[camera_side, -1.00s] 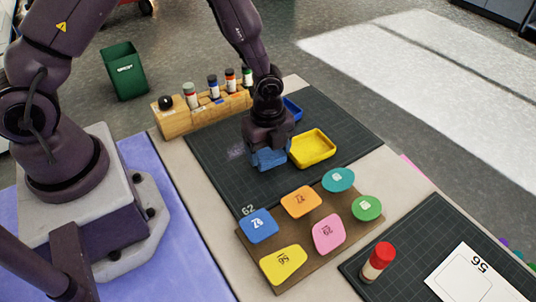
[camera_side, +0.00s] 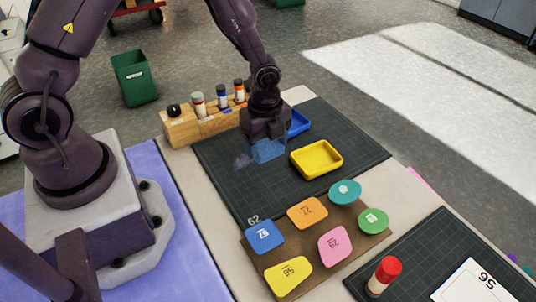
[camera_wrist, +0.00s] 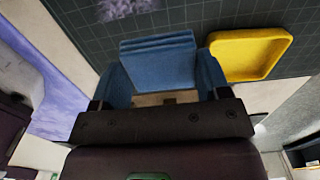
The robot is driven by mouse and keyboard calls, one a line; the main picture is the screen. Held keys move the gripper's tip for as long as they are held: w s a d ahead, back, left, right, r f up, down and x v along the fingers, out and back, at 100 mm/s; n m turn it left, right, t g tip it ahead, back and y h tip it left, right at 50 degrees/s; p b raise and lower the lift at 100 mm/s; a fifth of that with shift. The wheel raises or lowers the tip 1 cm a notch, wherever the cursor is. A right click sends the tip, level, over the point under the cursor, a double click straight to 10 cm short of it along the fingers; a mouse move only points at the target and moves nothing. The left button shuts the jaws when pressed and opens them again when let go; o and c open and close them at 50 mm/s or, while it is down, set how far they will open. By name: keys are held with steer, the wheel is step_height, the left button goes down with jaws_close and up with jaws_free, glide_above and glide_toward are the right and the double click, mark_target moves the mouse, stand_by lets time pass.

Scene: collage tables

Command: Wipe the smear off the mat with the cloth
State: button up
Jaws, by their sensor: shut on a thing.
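My gripper (camera_side: 267,147) is shut on a folded blue cloth (camera_wrist: 158,65), which hangs below the jaws over the dark gridded mat (camera_side: 270,190). I cannot tell whether the cloth touches the mat. The smear, a pale purple scribbled patch (camera_side: 242,161), lies on the mat just left of the cloth in the side view. In the wrist view the smear (camera_wrist: 125,8) shows at the top edge, beyond the cloth and slightly left, partly cut off by the frame.
A yellow tray (camera_side: 335,168) lies close right of the cloth, with a blue tray (camera_side: 299,122) behind my gripper. A wooden rack (camera_side: 185,129) of bottles stands at the mat's far left edge. A board of numbered coloured pieces (camera_side: 345,249) lies in front.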

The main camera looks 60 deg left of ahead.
mark_target(248, 165)
steer(key=s+a, duration=0.1)
steer(key=a, duration=0.1)
steer(key=s+a, duration=0.1)
steer(key=a, duration=0.1)
steer(key=s+a, duration=0.1)
steer(key=a, duration=0.2)
steer(key=shift+s+a, duration=0.1)
steer(key=shift+s, duration=0.1)
steer(key=shift+f+m, duration=0.35)
steer(key=shift+m, duration=0.15)
steer(key=shift+f, duration=1.85)
steer(key=shift+f, duration=0.4)
steer(key=shift+d, duration=2.2)
steer(key=shift+f, duration=0.1)
